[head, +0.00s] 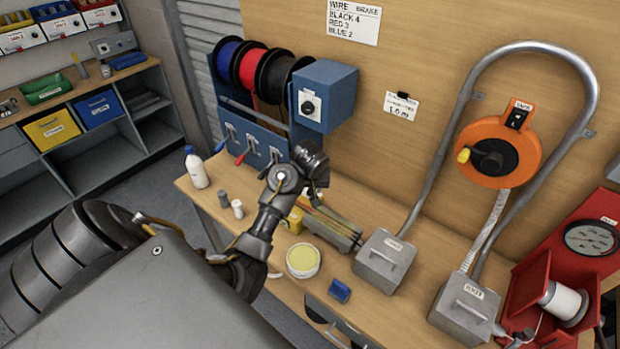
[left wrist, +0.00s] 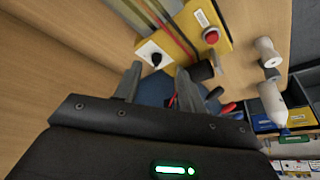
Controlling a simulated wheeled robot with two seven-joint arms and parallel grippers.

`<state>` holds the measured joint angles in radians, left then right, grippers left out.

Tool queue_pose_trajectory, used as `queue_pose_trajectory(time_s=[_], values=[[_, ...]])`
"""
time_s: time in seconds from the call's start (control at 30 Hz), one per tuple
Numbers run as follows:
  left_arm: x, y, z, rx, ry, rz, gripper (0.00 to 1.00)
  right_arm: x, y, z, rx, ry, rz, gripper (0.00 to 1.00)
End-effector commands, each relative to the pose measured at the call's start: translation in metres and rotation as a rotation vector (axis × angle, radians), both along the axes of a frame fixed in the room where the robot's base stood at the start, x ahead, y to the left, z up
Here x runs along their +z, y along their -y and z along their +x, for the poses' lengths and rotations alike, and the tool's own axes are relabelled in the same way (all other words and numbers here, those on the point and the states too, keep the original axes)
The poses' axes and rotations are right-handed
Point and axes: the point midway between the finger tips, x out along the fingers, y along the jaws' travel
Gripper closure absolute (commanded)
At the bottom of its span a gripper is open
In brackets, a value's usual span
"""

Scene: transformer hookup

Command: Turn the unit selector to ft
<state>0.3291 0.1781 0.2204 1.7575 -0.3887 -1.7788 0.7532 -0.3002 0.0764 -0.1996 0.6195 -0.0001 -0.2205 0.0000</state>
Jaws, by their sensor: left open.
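In the left wrist view a white plate with a small black knob (left wrist: 155,59), which looks like the unit selector, sits on a yellow unit (left wrist: 195,20). Its markings are too small to read. My left gripper (left wrist: 157,72) is open and empty. The knob shows just beyond and between its fingertips, apparently apart from them. In the head view the left gripper (head: 314,182) is over the bench near the yellow unit (head: 293,219), and the arm hides the knob there. My right gripper is not in view.
A red button (left wrist: 210,36) sits near the knob. A blue box with another black knob (head: 308,106) stands behind, beside wire spools (head: 250,70). A white bottle (head: 196,168), a round yellow-topped tub (head: 303,260) and a grey block (head: 384,261) stand around the bench.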

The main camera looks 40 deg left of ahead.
Motion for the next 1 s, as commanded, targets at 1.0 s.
queue_pose_trajectory(time_s=[1.0], values=[[-0.07, -0.039, 0.049, 0.077, 0.016, -0.021, 0.59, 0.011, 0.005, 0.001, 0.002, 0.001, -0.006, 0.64]])
